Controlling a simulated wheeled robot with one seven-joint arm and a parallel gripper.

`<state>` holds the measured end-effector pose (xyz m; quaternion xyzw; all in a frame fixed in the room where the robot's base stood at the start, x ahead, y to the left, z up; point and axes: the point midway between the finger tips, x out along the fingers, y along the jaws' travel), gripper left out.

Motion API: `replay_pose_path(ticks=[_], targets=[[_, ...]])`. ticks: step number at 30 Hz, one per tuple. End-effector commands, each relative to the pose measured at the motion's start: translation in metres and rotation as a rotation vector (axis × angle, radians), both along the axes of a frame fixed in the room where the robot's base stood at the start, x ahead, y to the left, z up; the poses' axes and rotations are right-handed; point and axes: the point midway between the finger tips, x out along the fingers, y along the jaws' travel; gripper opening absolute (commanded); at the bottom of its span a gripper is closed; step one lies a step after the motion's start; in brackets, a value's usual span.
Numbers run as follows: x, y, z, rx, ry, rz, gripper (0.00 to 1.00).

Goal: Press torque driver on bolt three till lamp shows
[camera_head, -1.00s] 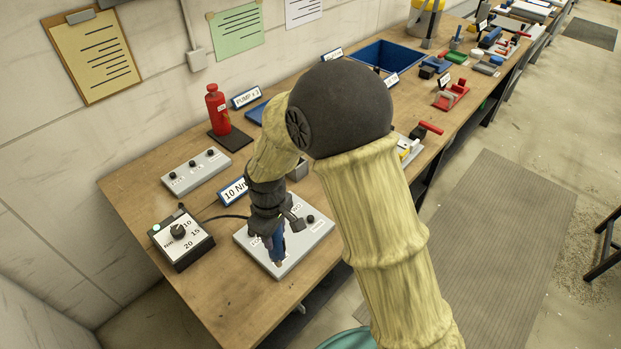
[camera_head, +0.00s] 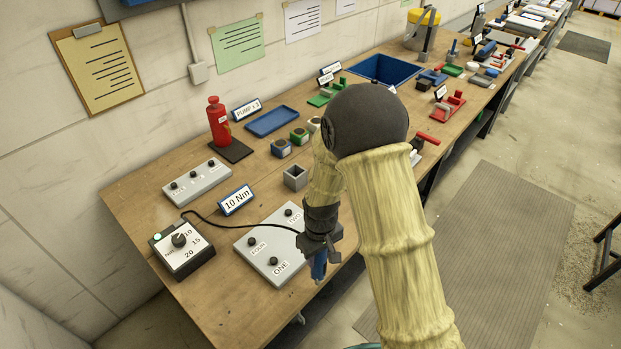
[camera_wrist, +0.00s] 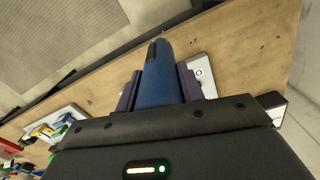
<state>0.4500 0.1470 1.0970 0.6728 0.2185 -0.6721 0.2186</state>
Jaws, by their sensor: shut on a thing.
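My gripper (camera_head: 319,250) is shut on the blue torque driver (camera_head: 319,266), which points down at the right edge of the grey bolt plate (camera_head: 258,279). In the wrist view the driver (camera_wrist: 160,80) stands between the two jaws, its tip over wood, apart from any bolt I can see. Bolts marked ONE (camera_head: 273,261), TWO (camera_head: 289,211) and FOUR (camera_head: 253,241) show on the plate. Bolt three is not visible; my gripper may cover it. The dial box (camera_head: 183,252) has a pale green lamp (camera_head: 157,237) at its corner.
A black cable (camera_head: 215,218) crosses the plate from the dial box to the driver. A "10 Nm" sign (camera_head: 236,200), a small grey square holder (camera_head: 296,178) and a second bolt strip (camera_head: 196,182) stand behind. The table front is clear.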

Motion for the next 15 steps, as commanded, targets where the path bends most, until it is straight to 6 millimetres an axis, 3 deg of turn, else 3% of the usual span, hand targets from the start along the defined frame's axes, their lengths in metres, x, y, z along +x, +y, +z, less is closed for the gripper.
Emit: replay_pose_path(ticks=[1,6,15], targets=[[0.005,-0.021,-0.012,-0.003,0.005,-0.078,0.11],[0.02,-0.076,-0.048,-0.002,0.005,-0.316,0.11],[0.039,-0.137,-0.087,-0.001,0.0,-0.582,0.11]])
